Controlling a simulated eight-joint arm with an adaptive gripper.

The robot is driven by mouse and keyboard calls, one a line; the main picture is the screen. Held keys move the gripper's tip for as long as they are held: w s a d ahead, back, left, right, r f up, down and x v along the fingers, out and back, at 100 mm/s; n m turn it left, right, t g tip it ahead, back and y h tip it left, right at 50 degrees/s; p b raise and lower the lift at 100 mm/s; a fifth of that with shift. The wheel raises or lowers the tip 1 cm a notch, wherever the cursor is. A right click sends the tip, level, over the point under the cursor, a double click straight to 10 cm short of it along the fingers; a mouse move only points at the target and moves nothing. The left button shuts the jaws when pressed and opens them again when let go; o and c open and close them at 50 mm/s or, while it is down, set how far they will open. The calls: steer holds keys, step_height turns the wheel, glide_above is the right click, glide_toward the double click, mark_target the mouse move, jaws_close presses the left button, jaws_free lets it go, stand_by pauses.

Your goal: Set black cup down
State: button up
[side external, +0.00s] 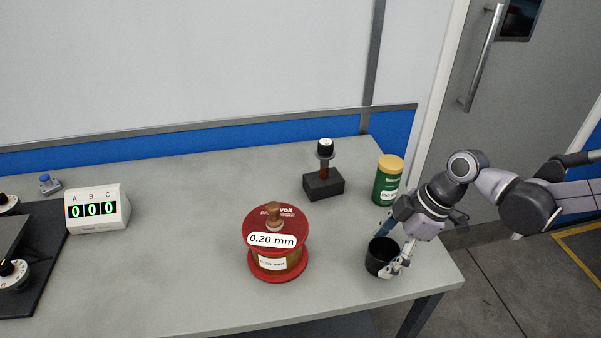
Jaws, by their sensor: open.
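The black cup (375,262) stands upright on the grey bench near its front right corner. My gripper (393,248) is open at the cup, reaching down from the upper right. One finger shows in front of the cup's right side, and the other is behind its rim. Whether the fingers touch the cup cannot be told from this view. The finger in front hides part of the cup's right side.
A red wire spool (277,272) labelled 0.20 mm stands left of the cup. Behind are a dark block with a knobbed post (323,186) and a green jar (385,186) with a yellow lid. A counter display (98,209) sits far left. Bench (190,270) left of the spool is clear.

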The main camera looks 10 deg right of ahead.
steer(key=v, duration=1.1)
steer(key=s+d+m+t+h, duration=0.2)
steer(key=s+d+m+t, duration=0.1)
steer(key=d+m, duration=0.4)
steer(key=s+d+m+t+h, duration=0.2)
steer(key=s+d+m, duration=0.4)
steer(key=d, duration=0.6)
steer(key=shift+d+f+m+t, duration=0.25)
steer(key=shift+m+t, duration=0.25)
steer(key=shift+m, duration=0.5)
steer(key=shift+w, duration=0.1)
